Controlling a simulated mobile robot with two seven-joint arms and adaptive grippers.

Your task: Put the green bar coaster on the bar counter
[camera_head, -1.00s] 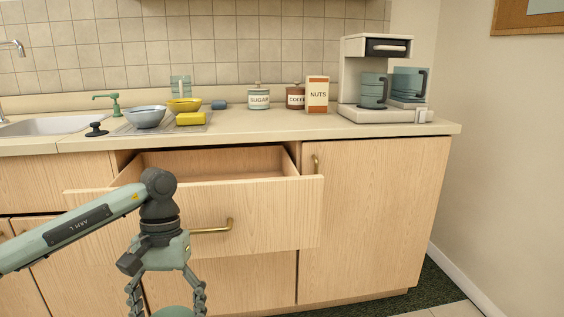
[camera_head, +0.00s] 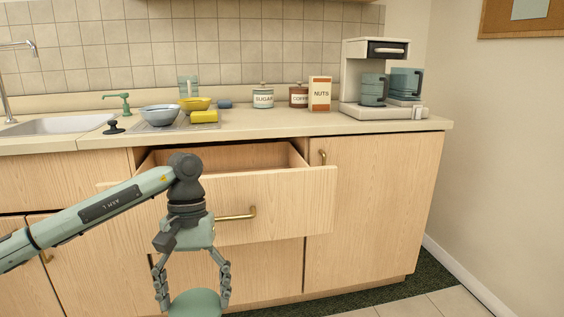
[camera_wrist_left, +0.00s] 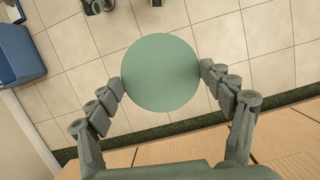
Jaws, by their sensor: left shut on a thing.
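The green bar coaster (camera_head: 196,304) is a flat round disc between the fingers of my left gripper (camera_head: 193,297). In the left wrist view the coaster (camera_wrist_left: 161,72) shows whole, with a fingertip of the left gripper (camera_wrist_left: 162,80) at each side edge. The gripper is shut on it and points down, in front of the cabinets. The bar counter (camera_head: 270,122) is the pale worktop above and behind the gripper. My right gripper is in neither view.
An open drawer (camera_head: 285,210) juts out below the counter, just behind my left arm. On the counter stand bowls (camera_head: 159,115), a yellow sponge (camera_head: 204,116), canisters (camera_head: 263,97), a nuts box (camera_head: 320,94) and a coffee machine (camera_head: 357,60). The counter front between sponge and machine is clear.

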